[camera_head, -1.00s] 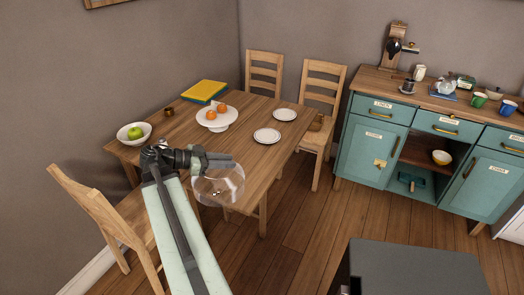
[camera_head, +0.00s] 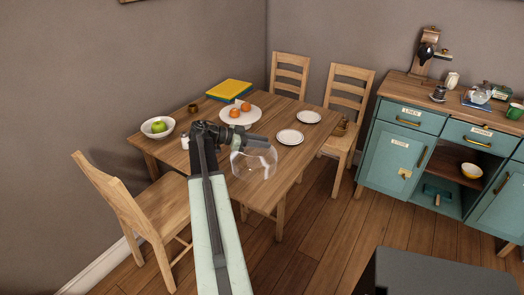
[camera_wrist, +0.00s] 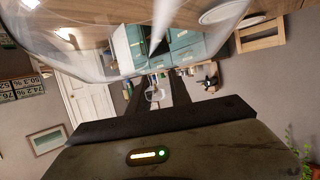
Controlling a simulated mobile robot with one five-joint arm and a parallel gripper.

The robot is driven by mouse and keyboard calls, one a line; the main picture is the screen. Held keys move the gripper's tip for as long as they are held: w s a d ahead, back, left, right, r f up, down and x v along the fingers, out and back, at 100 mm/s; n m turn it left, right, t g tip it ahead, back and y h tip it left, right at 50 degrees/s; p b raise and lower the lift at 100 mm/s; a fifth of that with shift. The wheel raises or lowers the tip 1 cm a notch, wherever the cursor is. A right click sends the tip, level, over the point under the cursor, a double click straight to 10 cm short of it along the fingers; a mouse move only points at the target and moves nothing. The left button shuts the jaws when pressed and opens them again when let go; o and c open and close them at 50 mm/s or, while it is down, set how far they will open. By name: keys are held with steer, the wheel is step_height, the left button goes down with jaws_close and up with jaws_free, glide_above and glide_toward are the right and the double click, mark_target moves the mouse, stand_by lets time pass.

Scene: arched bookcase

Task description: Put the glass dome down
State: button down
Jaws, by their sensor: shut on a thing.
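The clear glass dome (camera_head: 254,163) is held at the end of my arm, in front of the wooden table's near edge in the head view. My gripper (camera_head: 262,142) is shut on it; the exact grip point is hard to make out. In the wrist view the dome (camera_wrist: 95,60) fills much of the top of the picture as a transparent curved wall. The wooden table (camera_head: 262,189) lies behind and below the dome.
Two white plates (camera_head: 289,137) (camera_head: 308,117) lie on the right part of the table. A bowl with green apples (camera_head: 157,127) and yellow books (camera_head: 229,90) are on its left and back. Chairs stand around it. A teal sideboard (camera_head: 392,158) is at the right.

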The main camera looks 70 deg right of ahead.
mark_target(262, 149)
steer(key=shift+f+b, duration=1.95)
steer(key=shift+r, duration=0.25)
steer(key=c, duration=1.6)
jaws_free()
steer(key=shift+f, duration=0.2)
steer(key=o, duration=0.4)
steer(key=shift+r, duration=0.1)
steer(key=shift+r, duration=0.15)
steer(key=p+v, duration=0.4)
steer(key=v, duration=0.7)
steer(key=shift+w+r, duration=0.15)
steer(key=shift+w+a, duration=0.2)
steer(key=shift+w, duration=0.05)
